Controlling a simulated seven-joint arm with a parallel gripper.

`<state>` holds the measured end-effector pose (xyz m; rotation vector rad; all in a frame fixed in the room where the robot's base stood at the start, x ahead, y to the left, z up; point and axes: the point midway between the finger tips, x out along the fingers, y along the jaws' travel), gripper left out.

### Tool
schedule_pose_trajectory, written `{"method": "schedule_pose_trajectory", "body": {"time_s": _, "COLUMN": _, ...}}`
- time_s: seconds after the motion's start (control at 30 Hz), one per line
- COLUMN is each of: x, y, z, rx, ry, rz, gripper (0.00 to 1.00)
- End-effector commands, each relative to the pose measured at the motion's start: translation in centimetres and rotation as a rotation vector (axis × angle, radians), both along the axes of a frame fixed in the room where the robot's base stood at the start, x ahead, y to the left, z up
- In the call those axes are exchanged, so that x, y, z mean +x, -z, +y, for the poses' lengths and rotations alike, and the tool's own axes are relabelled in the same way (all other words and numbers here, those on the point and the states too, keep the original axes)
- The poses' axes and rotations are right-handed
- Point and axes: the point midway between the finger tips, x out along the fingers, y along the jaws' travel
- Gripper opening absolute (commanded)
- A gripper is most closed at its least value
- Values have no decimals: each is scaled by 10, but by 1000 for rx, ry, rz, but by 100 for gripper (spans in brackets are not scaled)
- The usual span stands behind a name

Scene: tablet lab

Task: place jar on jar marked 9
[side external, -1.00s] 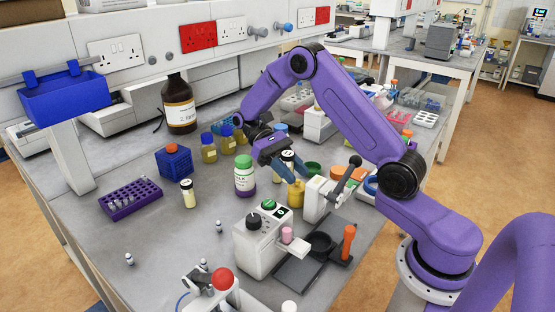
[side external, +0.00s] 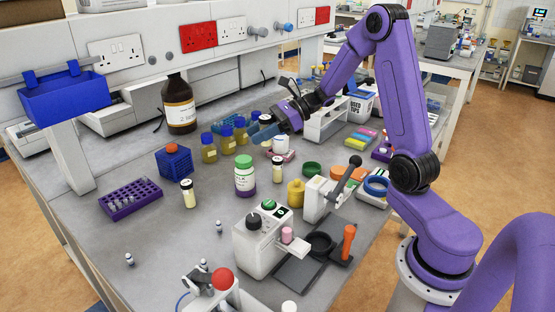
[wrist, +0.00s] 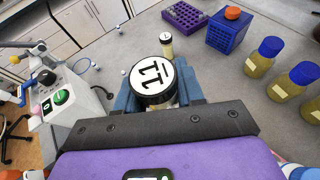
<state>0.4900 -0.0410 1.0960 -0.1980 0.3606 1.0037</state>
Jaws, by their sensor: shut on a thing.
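My gripper (wrist: 156,92) is shut on a jar with a black lid (wrist: 155,80); its white disc reads what looks like 11. Another dark-lidded jar (side external: 277,170) stands below the gripper. I cannot read a 9 on either.
Several blue-capped yellow bottles (side external: 209,150) stand behind. A green-capped bottle (side external: 244,177), a yellow pot (side external: 296,193) and a white device with knobs (side external: 262,240) stand in front. A blue cube rack (side external: 173,163) and a purple tube rack (side external: 130,198) are left.

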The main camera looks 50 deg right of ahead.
Motion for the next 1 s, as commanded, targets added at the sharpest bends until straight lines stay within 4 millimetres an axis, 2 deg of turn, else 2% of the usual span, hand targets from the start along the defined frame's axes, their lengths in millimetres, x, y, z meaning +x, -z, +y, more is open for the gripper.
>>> {"method": "schedule_pose_trajectory", "body": {"time_s": 0.1, "x": 6, "y": -5, "z": -27, "rx": 0, "ry": 200, "rz": 0, "gripper": 6}}
{"method": "schedule_pose_trajectory", "body": {"time_s": 0.3, "x": 9, "y": -7, "z": -54, "rx": 0, "ry": 386, "rz": -2, "gripper": 6}}
{"method": "schedule_pose_trajectory", "body": {"time_s": 0.43, "x": 9, "y": -2, "z": -60, "rx": 1, "ry": 426, "rz": 1, "gripper": 6}}
{"method": "schedule_pose_trajectory", "body": {"time_s": 0.63, "x": 9, "y": 25, "z": -60, "rx": 1, "ry": 432, "rz": 4, "gripper": 6}}
{"method": "schedule_pose_trajectory", "body": {"time_s": 0.87, "x": 10, "y": 41, "z": -60, "rx": 1, "ry": 429, "rz": 1, "gripper": 6}}
{"method": "schedule_pose_trajectory", "body": {"time_s": 1.0, "x": 9, "y": 56, "z": -60, "rx": 1, "ry": 428, "rz": 3, "gripper": 6}}
